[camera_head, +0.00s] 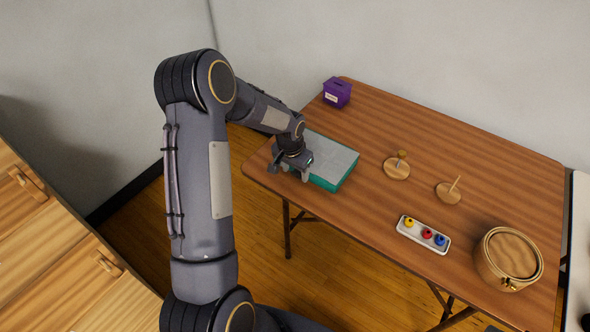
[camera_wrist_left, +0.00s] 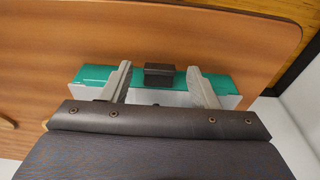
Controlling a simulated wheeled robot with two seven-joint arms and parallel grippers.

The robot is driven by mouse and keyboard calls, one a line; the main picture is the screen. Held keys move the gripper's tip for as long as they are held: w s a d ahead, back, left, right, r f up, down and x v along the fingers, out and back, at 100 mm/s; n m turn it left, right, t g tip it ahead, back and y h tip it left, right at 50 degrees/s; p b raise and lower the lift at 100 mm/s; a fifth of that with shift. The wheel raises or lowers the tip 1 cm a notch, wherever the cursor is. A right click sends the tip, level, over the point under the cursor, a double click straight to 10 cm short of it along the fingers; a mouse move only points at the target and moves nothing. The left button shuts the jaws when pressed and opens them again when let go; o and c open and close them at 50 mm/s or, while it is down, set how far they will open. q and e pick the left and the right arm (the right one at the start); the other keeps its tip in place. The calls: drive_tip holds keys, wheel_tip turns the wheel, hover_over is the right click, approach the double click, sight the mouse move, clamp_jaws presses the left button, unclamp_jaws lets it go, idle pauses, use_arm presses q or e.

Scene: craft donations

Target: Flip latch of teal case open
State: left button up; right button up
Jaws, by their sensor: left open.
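The teal case (camera_head: 333,163) has a grey top and lies near the left end of the wooden table. My left gripper (camera_head: 290,176) is at the case's front left edge, partly covering it. In the left wrist view the teal case (camera_wrist_left: 225,84) shows as a teal strip with a grey-white face. A dark block-like latch (camera_wrist_left: 158,75) is at its edge, between the two fingers of my left gripper (camera_wrist_left: 160,82). The fingers are spread apart, with a gap on both sides of the latch. Whether they touch the case I cannot tell. My right gripper is out of view.
A purple box (camera_head: 337,92) stands at the table's back left corner. Two wooden stands (camera_head: 397,170) and (camera_head: 449,193) are right of the case. A white tray (camera_head: 424,235) with coloured spools and a round wooden box (camera_head: 508,258) are near the front right. Wooden cabinets (camera_head: 60,250) stand at left.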

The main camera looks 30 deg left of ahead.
use_arm(q)
wheel_tip(320, 180, up, 8)
drive_tip(key=s, duration=0.1)
drive_tip(key=shift+f+b, duration=0.2)
drive_tip(key=shift+b, duration=0.1)
drive_tip(key=shift+s, duration=0.1)
drive_tip(key=s+d+r+n+t+h, duration=0.1)
drive_tip(key=s+d+r, duration=0.1)
drive_tip(key=s+r, duration=0.4)
drive_tip(key=s+d+r+t+h, duration=0.1)
drive_tip(key=s+d+r, duration=0.2)
drive_tip(key=s+r, duration=0.35)
drive_tip(key=s+d+t, duration=0.1)
drive_tip(key=s+d, duration=0.2)
drive_tip(key=s, duration=0.4)
drive_tip(key=s+d+n+h, duration=0.1)
drive_tip(key=s+d, duration=0.2)
drive_tip(key=s, duration=0.4)
drive_tip(key=shift+s+d+n+t+h, duration=0.3)
drive_tip(key=shift+t, duration=0.1)
